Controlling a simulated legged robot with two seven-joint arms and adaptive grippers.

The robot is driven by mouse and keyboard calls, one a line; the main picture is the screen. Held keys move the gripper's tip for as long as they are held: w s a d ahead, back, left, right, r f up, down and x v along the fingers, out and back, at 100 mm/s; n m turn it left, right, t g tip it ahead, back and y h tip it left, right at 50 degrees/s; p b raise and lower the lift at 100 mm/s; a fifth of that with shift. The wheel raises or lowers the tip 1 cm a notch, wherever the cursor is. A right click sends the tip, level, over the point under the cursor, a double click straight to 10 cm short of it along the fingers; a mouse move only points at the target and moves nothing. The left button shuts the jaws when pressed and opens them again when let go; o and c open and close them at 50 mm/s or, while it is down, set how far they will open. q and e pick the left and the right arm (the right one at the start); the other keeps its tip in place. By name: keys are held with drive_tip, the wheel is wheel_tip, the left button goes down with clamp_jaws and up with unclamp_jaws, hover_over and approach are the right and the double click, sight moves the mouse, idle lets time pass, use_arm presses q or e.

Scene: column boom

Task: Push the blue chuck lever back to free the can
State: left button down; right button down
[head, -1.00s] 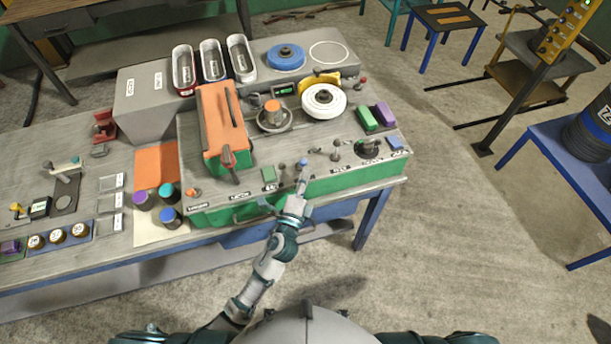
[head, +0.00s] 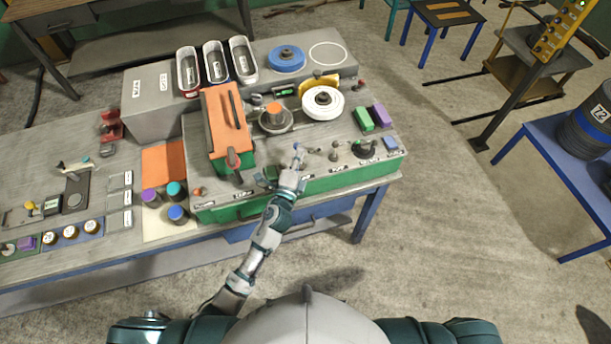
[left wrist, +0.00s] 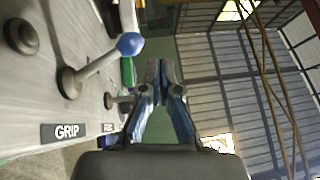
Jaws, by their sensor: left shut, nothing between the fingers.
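The chuck lever has a blue ball knob (head: 297,149) on a light stem, on the front panel of the green bench machine. In the left wrist view the knob (left wrist: 130,44) and stem are clear, with a GRIP label (left wrist: 66,132) beside the base; the stem leans toward the back of the bench. The orange-topped can (head: 274,107) stands in the round grey chuck (head: 276,122); whether the jaws hold it is too small to tell. My left gripper (head: 291,176) is at the lever, just in front of the knob. Its fingers (left wrist: 163,72) are shut and empty. My right gripper is out of view.
An orange-covered box (head: 226,125) stands left of the chuck, and a white disc (head: 323,101) right of it. Other small levers (head: 335,152) stand right of the blue one. A green block (head: 363,119) and a purple block (head: 380,116) lie farther right.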

use_arm(q)
drive_tip(key=shift+w+a, duration=0.35)
drive_tip(key=shift+w, duration=0.55)
drive_tip(key=shift+r, duration=0.1)
